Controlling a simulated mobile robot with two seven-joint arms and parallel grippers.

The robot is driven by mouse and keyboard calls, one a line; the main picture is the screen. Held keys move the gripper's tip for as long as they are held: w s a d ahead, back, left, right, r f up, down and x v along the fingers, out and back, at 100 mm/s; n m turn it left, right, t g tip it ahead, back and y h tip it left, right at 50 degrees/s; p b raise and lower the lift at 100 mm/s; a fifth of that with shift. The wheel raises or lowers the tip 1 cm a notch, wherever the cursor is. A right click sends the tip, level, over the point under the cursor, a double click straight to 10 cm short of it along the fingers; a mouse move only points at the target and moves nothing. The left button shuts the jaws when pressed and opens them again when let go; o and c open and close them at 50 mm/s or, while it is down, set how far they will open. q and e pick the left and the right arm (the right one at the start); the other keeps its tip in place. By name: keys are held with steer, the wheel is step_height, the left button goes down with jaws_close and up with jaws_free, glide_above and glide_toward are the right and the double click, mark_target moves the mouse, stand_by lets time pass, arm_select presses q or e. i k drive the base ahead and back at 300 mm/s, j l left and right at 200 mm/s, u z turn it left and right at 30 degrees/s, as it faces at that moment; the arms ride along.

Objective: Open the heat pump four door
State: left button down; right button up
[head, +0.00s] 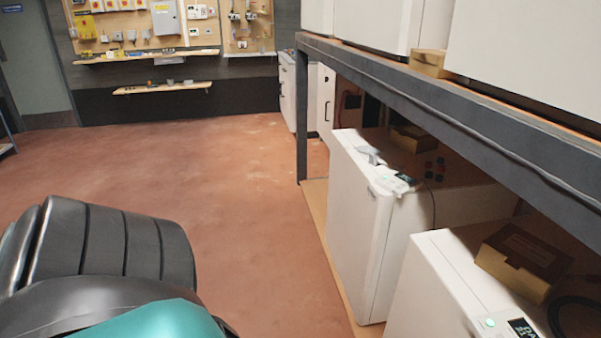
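Two white heat pump cabinets stand under a grey metal rack on the right in the head view. The nearer one (455,285) is cut off by the bottom edge and has a lit control panel (507,326). I cannot tell which cabinet is number four. A dark and teal part of my own arm (110,265) fills the lower left. Neither gripper is in view.
The rack's grey beam (430,105) and post (301,115) run along the right, with more white units (375,22) on top. A brown box (522,262) sits on the nearer cabinet. The reddish floor (220,170) is clear to the back wall's pegboard (125,30).

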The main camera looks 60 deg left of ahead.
mark_target(355, 208)
steer(key=j+u, duration=0.1)
steer(key=u, duration=1.55)
steer(key=i+j+u, duration=0.3)
steer(key=i, duration=0.15)
steer(key=i+u, duration=0.35)
steer(key=i, duration=0.15)
steer(key=i+u, duration=0.15)
steer(key=i, duration=1.25)
steer(key=i+j+z, duration=0.1)
steer(key=i+z, duration=0.2)
steer(key=i, duration=0.3)
steer(key=i+j+z, duration=0.2)
steer(key=i+z, duration=0.15)
steer(key=i, duration=0.2)
steer(key=i+j+z, duration=0.2)
steer(key=z, duration=0.2)
steer(key=i+j+z, duration=0.65)
steer(key=z, duration=0.2)
steer(key=i+j+z, duration=0.1)
steer(key=j+z, duration=0.35)
steer(key=i+j+z, duration=0.2)
steer(key=j, duration=0.25)
steer(key=j+z, duration=0.2)
steer(key=j, duration=0.25)
steer(key=k, duration=0.05)
